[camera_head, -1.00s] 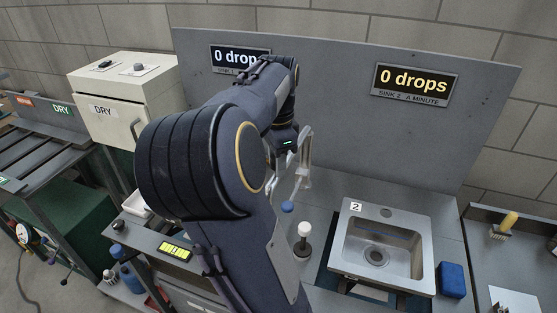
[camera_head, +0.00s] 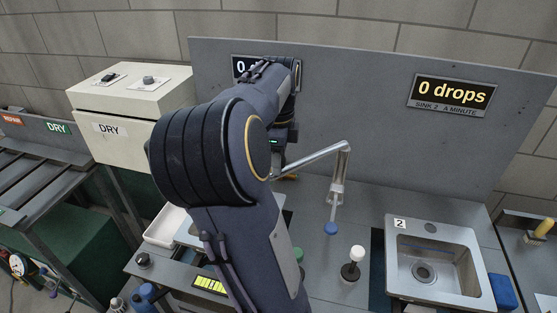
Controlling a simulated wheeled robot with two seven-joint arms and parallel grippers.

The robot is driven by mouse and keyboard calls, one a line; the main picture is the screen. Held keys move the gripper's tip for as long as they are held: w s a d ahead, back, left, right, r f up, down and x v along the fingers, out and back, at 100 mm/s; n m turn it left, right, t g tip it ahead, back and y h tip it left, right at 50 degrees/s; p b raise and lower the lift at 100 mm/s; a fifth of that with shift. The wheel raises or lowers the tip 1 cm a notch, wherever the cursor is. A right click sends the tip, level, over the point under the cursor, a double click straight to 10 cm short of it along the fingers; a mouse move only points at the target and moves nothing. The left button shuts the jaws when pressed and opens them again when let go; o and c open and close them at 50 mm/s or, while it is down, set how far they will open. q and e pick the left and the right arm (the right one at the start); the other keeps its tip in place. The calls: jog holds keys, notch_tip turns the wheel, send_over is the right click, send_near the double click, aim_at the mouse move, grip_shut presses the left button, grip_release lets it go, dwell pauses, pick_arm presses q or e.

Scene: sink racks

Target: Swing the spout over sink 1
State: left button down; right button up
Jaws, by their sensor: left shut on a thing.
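The metal spout (camera_head: 318,156) stands between the two sinks on an upright riser (camera_head: 337,188). Its arm reaches left and down from the riser's top to my left gripper (camera_head: 277,163). My left gripper is shut on the spout; its fingers are mostly hidden behind my own arm. Sink 1 is mostly hidden behind my left arm, with a bit of its edge (camera_head: 188,236) showing. The sink 1 drops sign (camera_head: 240,68) is partly covered. Sink 2 (camera_head: 436,262) is empty at the right, away from the spout. My right gripper is not in view.
A blue knob (camera_head: 331,228) sits before the riser, and a white-topped plunger (camera_head: 355,260) stands left of sink 2. A blue sponge (camera_head: 503,291) lies right of sink 2. A cream DRY box (camera_head: 122,128) stands at the left. A grey panel (camera_head: 370,90) closes the back.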

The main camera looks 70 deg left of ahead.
pick_arm(q)
jog(key=shift+s+a+m, duration=0.25)
jog(key=shift+a+m, duration=0.55)
jog(key=shift+a, duration=0.4)
jog(key=c, duration=1.1)
grip_release()
jog(key=shift+a, duration=0.15)
jog(key=shift+o, duration=0.2)
notch_tip(320, 180, up, 8)
jog(key=shift+f, duration=0.15)
